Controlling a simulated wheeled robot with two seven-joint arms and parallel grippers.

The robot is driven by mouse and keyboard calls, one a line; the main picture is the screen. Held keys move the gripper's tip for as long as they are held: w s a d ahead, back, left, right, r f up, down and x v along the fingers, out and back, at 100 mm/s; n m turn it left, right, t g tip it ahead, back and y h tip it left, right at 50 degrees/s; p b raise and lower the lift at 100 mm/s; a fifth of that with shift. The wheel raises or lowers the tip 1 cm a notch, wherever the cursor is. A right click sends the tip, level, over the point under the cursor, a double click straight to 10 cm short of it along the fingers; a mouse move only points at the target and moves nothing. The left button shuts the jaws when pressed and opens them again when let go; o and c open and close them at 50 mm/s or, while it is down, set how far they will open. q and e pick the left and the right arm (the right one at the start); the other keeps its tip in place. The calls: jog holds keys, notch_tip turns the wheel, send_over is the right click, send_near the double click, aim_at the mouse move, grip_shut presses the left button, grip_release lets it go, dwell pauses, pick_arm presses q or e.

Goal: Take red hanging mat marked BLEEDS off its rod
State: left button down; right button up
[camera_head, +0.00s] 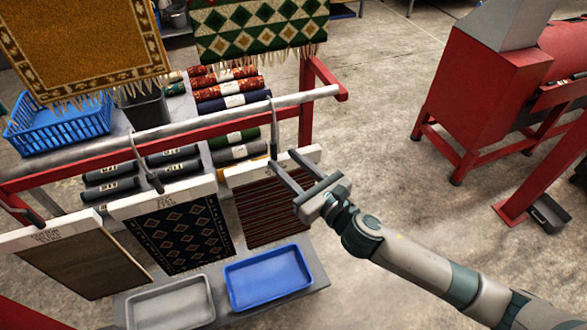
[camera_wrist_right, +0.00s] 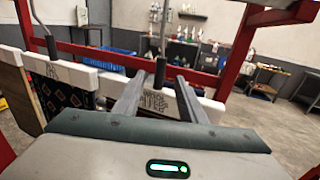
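The dark red-brown striped mat (camera_head: 268,215) hangs at the right end of the row, under a white header board (camera_head: 238,175). A grey hook (camera_head: 272,128) joins the board to the grey rod (camera_head: 225,108). My right gripper (camera_head: 283,159) is open, its two fingers reaching to the board near the hook. In the right wrist view, the fingers (camera_wrist_right: 160,82) lie either side of the hook and the board's printed label (camera_wrist_right: 158,102), whose small text is hard to read. Whether they touch the board is unclear. My left gripper is not in view.
A dark diamond-patterned mat (camera_head: 185,236) and a brown mat (camera_head: 85,262) hang to the left. Blue (camera_head: 268,277) and grey (camera_head: 170,304) trays lie below. Rolled mats (camera_head: 225,84) lie behind the rod. A red machine (camera_head: 490,90) stands right, with open floor before it.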

aim_at(276, 151)
jog(key=shift+p+x, duration=0.3)
jog(key=shift+x, duration=2.65)
grip_shut()
jog(key=shift+r, duration=0.25)
jog(key=shift+r+p, duration=2.1)
jog(key=shift+p, duration=0.25)
